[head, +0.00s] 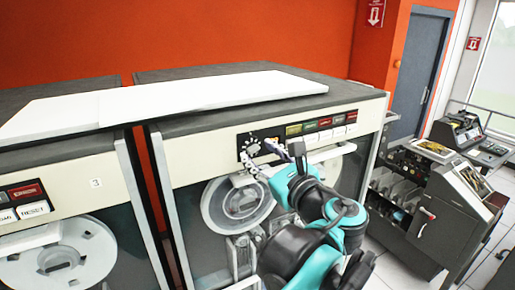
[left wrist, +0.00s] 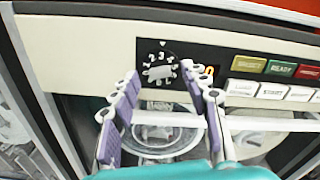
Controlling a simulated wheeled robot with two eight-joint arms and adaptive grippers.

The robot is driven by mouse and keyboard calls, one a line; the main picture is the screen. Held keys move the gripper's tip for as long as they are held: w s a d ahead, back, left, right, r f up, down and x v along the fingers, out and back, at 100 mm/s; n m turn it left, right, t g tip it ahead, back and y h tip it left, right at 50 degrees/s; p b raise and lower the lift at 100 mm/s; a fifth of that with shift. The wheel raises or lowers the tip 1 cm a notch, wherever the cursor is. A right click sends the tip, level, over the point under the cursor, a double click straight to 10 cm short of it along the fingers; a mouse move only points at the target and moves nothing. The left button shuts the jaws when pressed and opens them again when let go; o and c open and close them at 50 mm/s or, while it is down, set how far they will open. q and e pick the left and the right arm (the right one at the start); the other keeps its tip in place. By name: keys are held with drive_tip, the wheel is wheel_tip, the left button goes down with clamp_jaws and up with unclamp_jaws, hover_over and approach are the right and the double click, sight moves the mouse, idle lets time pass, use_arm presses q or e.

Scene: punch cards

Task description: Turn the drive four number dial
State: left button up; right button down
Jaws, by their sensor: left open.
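The number dial (left wrist: 158,72) is a round dark dial with white digits around its rim and a pale raised bar across its middle. It sits on a black panel on the front of a tape drive, under a small white triangle mark. In the head view the dial (head: 252,149) is partly covered by my fingers. My left gripper (head: 259,154) is open in front of the panel. In the left wrist view its purple-padded fingers (left wrist: 160,78) stand on either side of the dial's lower part, with nothing between the pads. I cannot tell whether they touch it. My right gripper is not in view.
Colored indicators and white buttons (left wrist: 270,92) line the panel right of the dial. A tape reel (head: 238,203) sits below it. A white board (head: 200,95) lies across the cabinet tops. Another drive (head: 70,205) stands left; a dark card machine (head: 430,205) stands right.

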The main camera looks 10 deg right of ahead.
use_arm(q)
drive_tip(key=shift+x, duration=0.85)
clamp_jaws()
